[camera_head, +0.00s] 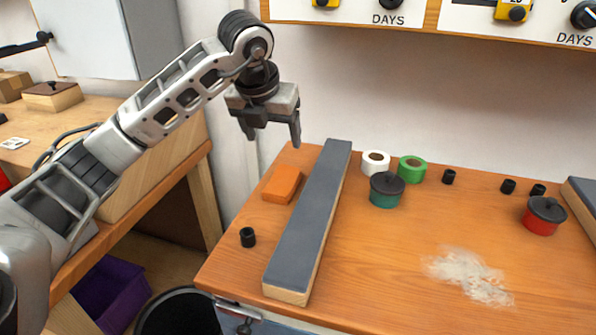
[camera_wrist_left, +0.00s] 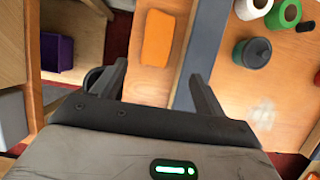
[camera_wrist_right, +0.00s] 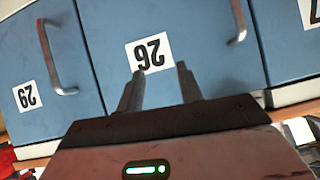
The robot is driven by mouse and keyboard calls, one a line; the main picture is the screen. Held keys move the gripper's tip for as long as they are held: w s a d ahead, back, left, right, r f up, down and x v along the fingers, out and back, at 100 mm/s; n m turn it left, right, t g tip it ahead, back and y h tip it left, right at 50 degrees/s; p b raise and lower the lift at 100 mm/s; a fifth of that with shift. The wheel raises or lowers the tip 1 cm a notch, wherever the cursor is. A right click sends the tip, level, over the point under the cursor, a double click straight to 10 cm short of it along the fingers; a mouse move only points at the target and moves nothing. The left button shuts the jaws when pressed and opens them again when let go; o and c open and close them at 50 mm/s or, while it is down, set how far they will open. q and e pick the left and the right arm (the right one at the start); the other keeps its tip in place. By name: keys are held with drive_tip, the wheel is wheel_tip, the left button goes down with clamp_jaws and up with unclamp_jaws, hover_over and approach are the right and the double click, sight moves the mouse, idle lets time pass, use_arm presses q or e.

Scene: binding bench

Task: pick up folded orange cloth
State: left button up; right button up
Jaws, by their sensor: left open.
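The folded orange cloth (camera_head: 282,184) lies flat on the wooden bench, left of a long grey-topped board. It also shows in the left wrist view (camera_wrist_left: 159,38), ahead of the fingers. My left gripper (camera_head: 270,137) is open and empty, above the bench's back left, higher than the cloth and apart from it. In the left wrist view its fingers (camera_wrist_left: 160,85) stand wide, with the cloth beyond the gap between them. My right gripper (camera_wrist_right: 160,88) is not in the head view. In the right wrist view its fingers are apart with nothing between them, in front of blue drawers.
The long board (camera_head: 312,215) stands close to the cloth's right. A small black cylinder (camera_head: 247,237) is in front of the cloth. White tape (camera_head: 375,163), green tape (camera_head: 412,169) and a teal lidded pot (camera_head: 386,190) are right of the board. Blue drawers (camera_wrist_right: 180,50) face my right gripper.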

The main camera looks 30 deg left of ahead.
use_arm(q)
approach(283, 179)
wheel_tip(283, 179, down, 3)
drive_tip(key=shift+w+d+r, duration=0.1)
drive_tip(key=shift+w, duration=0.05)
drive_tip(key=shift+w+f+p, duration=0.25)
drive_tip(key=shift+f+p, duration=0.05)
drive_tip(key=shift+f, duration=0.1)
drive_tip(key=x, duration=0.4)
drive_tip(key=shift+w+f+p, duration=0.3)
drive_tip(key=shift+p, duration=0.1)
drive_tip(key=shift+a, duration=0.2)
use_arm(e)
drive_tip(key=shift+s+d+f+g, duration=0.1)
drive_tip(key=shift+s+g, duration=0.05)
drive_tip(key=shift+s, duration=0.35)
drive_tip(key=shift+s+d+f+g, duration=0.1)
drive_tip(key=shift+s+g, duration=0.05)
drive_tip(key=shift+s, duration=0.3)
use_arm(q)
drive_tip(key=c, duration=0.7)
